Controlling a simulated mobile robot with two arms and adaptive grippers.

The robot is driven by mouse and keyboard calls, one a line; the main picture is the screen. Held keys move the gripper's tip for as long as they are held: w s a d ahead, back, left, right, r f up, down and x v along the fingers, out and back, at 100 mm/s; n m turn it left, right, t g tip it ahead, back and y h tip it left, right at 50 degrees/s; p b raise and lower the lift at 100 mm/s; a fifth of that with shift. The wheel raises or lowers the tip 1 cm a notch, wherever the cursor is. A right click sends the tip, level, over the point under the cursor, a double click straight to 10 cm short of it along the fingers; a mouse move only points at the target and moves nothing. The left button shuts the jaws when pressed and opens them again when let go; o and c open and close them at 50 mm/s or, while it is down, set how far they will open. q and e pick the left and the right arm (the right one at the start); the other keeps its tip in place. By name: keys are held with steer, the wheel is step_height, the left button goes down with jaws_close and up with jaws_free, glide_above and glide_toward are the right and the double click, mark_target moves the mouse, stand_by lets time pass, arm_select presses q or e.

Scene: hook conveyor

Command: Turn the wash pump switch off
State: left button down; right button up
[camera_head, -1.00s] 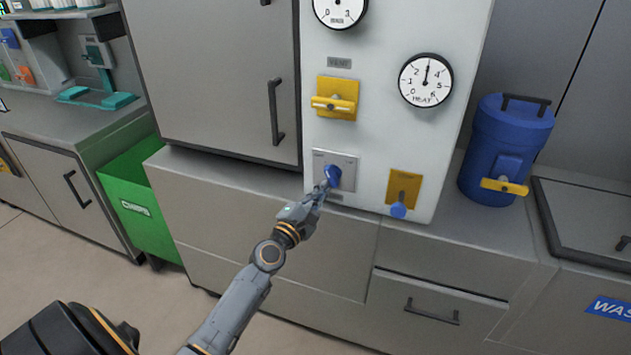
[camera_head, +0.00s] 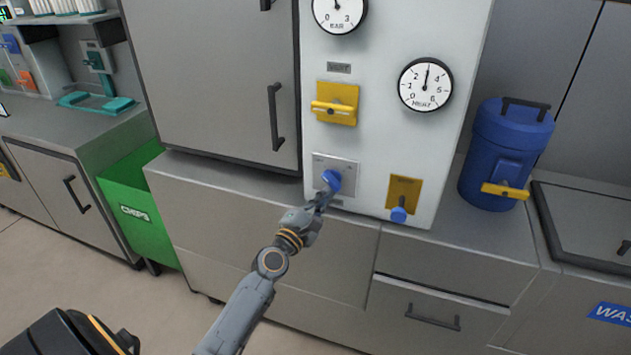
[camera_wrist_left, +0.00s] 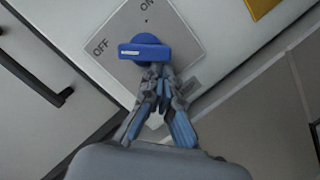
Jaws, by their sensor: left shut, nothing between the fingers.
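The blue rotary switch (camera_head: 331,179) sits on a grey plate (camera_head: 348,168) low on the white panel. In the left wrist view the blue knob (camera_wrist_left: 147,50) shows on its plate with the words OFF and ON. The knob's white mark (camera_wrist_left: 130,53) is at its OFF-side end. My left gripper (camera_head: 325,196) is shut with nothing between its fingers. In the left wrist view its fingertips (camera_wrist_left: 155,72) are right at the knob's near edge; I cannot tell if they touch. My right gripper is not in view.
Above the switch is a yellow handle (camera_head: 334,108). To its right is a yellow plate with a blue knob (camera_head: 398,215). A blue canister (camera_head: 505,145) stands on the counter at right. A green bin (camera_head: 140,200) stands at left on the floor.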

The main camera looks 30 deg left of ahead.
arm_select(q)
steer(key=shift+s, duration=0.1)
steer(key=s+f, duration=0.1)
steer(key=s, duration=1)
steer(key=shift+s+d+f, duration=0.15)
steer(key=shift+s+f, duration=0.15)
steer(key=shift+s, duration=0.1)
